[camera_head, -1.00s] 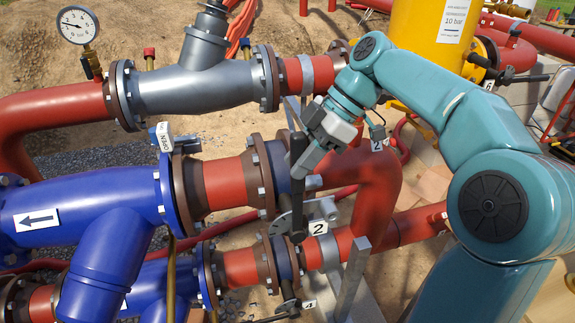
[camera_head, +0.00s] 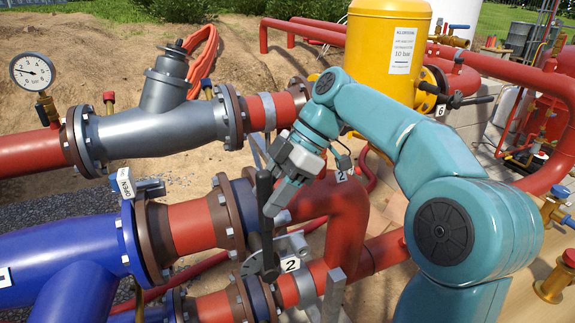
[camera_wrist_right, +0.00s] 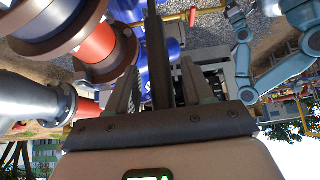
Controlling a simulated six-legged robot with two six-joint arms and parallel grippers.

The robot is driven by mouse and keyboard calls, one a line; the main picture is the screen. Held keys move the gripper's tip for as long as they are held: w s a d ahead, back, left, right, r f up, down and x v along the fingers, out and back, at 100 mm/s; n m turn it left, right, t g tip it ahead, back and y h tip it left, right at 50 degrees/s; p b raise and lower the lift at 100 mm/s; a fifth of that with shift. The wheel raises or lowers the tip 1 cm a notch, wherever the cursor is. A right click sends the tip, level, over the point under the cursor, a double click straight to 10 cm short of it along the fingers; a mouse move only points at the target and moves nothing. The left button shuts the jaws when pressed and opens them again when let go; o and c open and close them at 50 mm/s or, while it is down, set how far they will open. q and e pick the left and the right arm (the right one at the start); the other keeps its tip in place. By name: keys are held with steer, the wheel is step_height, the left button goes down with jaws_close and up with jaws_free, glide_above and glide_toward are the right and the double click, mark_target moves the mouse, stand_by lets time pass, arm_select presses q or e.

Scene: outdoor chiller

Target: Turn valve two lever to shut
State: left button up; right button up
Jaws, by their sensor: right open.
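The valve two lever (camera_head: 265,215) is a long black bar standing near upright in the head view, in front of a red flanged pipe. A white label "2" (camera_head: 290,264) sits at its lower end beside a grey plate. My right gripper (camera_head: 281,204) is at the upper part of the lever, its fingers pointing down and left. In the right wrist view the black lever (camera_wrist_right: 156,55) runs between the two open fingers of the gripper (camera_wrist_right: 158,85). I cannot tell whether either finger touches it. My left gripper is not in the head view.
A grey strainer pipe (camera_head: 155,130) with a gauge (camera_head: 32,70) is behind. A yellow tank (camera_head: 385,45) stands farther back. Red pipes (camera_head: 345,215) run close under my right arm.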

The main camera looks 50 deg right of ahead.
steer(key=p+v, duration=0.7)
steer(key=v, duration=0.8)
steer(key=shift+d+r, duration=0.2)
steer(key=shift+d, duration=0.05)
steer(key=shift+f, duration=0.15)
